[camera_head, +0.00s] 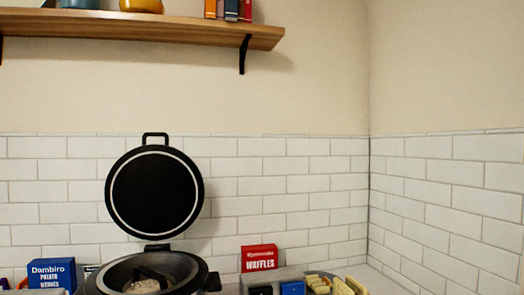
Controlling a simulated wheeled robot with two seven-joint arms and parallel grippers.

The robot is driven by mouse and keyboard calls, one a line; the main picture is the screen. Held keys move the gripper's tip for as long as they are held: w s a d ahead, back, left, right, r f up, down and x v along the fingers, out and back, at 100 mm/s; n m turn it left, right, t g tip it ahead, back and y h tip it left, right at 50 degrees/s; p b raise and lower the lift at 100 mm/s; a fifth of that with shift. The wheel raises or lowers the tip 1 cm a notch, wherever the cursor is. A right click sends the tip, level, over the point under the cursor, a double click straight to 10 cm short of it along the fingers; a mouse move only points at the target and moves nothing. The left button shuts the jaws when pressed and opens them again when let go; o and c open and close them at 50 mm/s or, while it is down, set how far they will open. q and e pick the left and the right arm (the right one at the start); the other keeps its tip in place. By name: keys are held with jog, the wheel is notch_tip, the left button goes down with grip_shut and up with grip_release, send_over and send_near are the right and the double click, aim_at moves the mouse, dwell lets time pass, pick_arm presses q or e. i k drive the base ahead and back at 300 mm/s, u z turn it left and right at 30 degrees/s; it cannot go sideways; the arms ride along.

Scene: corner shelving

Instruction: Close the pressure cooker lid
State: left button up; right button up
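The pressure cooker (188,270) stands on the counter at the bottom of the head view, left of the middle, its lower part cut off by the picture edge. Its round black lid (155,193) stands open, upright behind the pot, with its inner face and pale ring toward me and a loop handle on top. A hinge (157,248) shows at the back of the pot between pot and lid. A dark handle-like piece crosses the pot opening, and something pale lies inside. Neither of my grippers shows.
A blue potato box (52,273) stands left of the cooker. A wooden shelf (140,27) with pots and books hangs high above.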

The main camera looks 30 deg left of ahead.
aim_at(155, 192)
jog(key=z, duration=0.75)
jog(key=k, duration=2.85)
jog(key=u, duration=1.3)
jog(key=i, duration=1.65)
jog(key=z, duration=2)
jog(key=i, duration=1.35)
jog(key=u, duration=0.65)
